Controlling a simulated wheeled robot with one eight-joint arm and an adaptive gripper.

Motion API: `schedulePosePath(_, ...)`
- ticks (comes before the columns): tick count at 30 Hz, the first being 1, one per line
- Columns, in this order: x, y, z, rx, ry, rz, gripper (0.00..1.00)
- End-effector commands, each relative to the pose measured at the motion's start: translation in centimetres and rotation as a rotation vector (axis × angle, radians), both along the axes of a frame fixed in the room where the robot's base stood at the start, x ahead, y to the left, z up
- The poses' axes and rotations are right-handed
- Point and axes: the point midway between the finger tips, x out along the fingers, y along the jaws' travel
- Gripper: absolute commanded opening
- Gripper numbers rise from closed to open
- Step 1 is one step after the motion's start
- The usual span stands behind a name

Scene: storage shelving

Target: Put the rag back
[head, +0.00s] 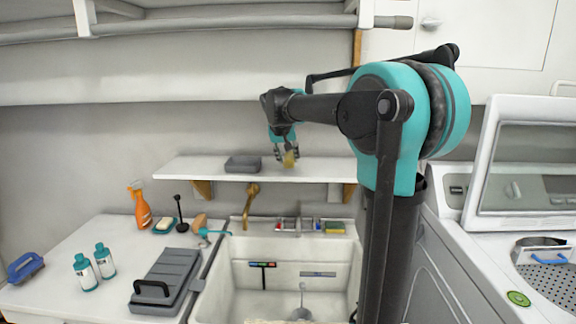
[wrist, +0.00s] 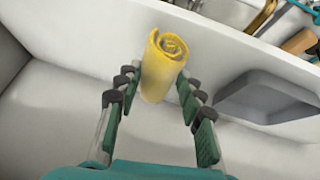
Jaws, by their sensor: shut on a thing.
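The rag is a yellow rolled cloth (wrist: 161,66), seen end-on at its spiral top in the wrist view. In the head view my gripper (head: 287,153) is above the shelf, right of a grey tray (head: 243,164). I cannot tell whether the rag touches the shelf. The tray also shows in the wrist view (wrist: 262,98), beside the right finger.
Below the shelf are a sink (head: 250,250) and a brass tap (head: 250,200). Washing machines (head: 528,170) stand at right.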

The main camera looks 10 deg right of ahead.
Motion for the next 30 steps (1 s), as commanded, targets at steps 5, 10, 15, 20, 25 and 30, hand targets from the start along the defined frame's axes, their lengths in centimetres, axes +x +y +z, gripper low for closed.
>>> schedulePosePath(5,0.0,0.0,-2.4,0.0,0.0,0.0,0.15)
schedulePosePath(10,0.0,0.0,-2.8,0.0,0.0,0.0,0.15)
schedulePosePath(15,0.0,0.0,-2.8,0.0,0.0,0.0,0.15)
schedulePosePath(20,0.0,0.0,-3.0,0.0,0.0,0.0,0.47)
schedulePosePath(25,0.0,0.0,-3.0,0.0,0.0,0.0,0.59)
schedulePosePath(30,0.0,0.0,-3.0,0.0,0.0,0.0,0.59)
